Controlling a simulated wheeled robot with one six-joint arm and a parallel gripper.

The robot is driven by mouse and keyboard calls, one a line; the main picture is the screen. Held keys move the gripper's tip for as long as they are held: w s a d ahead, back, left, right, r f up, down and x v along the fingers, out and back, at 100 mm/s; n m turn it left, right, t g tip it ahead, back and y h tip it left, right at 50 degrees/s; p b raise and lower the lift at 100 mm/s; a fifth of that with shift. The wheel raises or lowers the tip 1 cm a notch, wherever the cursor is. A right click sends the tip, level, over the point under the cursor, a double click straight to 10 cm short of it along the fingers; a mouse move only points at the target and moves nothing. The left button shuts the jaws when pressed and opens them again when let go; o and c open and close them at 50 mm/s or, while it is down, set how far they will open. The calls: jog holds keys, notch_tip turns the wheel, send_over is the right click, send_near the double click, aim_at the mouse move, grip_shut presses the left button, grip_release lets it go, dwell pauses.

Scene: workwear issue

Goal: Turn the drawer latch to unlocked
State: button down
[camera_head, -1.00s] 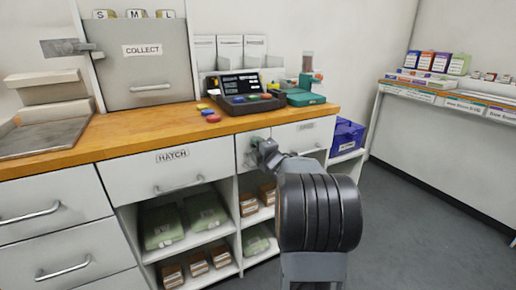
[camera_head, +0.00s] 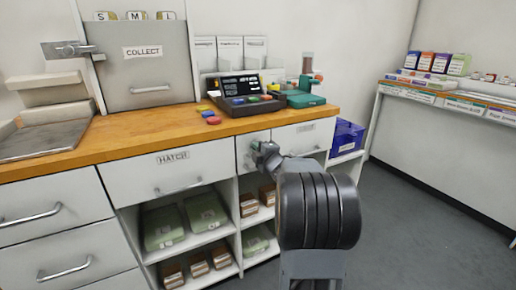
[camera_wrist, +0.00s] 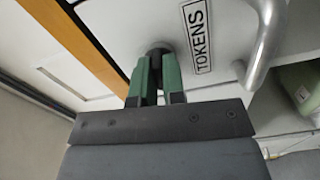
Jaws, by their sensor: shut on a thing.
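The tokens drawer (camera_head: 290,139) is the white front to the right of the HATCH drawer, under the wooden worktop. In the wrist view its front (camera_wrist: 128,22) carries a TOKENS label (camera_wrist: 196,38) and a metal handle (camera_wrist: 268,38). The drawer latch (camera_wrist: 158,48) is a small dark round knob beside the label. My gripper (camera_wrist: 157,68) has its green fingers shut on the latch, one on each side. My gripper (camera_head: 257,147) also shows in the head view at the drawer's left part, where it hides the latch. The latch's turn angle cannot be read.
The HATCH drawer (camera_head: 165,172) is closed at left, with open shelves below holding green packs (camera_head: 163,228) and brown boxes (camera_head: 198,264). The worktop (camera_head: 130,132) edge runs just above my gripper. A blue bin (camera_head: 346,136) stands at right. Floor is clear at right.

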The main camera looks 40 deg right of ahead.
jog(key=m+p, duration=0.2)
jog(key=m, duration=0.2)
jog(key=shift+r, duration=0.1)
jog(key=m+p, duration=0.3)
jog(key=m, duration=0.2)
jog(key=m+p, duration=0.2)
jog(key=m, duration=0.2)
jog(key=shift+m+p, duration=0.75)
jog(key=shift+m, duration=0.65)
jog(key=shift+f+m, duration=0.2)
jog(key=shift+m, duration=0.1)
jog(key=c, duration=1.2)
grip_release()
jog(key=shift+s+r, duration=0.1)
jog(key=shift+s, duration=0.05)
jog(key=s+a+p, duration=0.1)
jog(key=s+a, duration=0.1)
jog(key=s, duration=1.1)
jog(key=shift+s+p, duration=0.25)
jog(key=shift+p, duration=0.15)
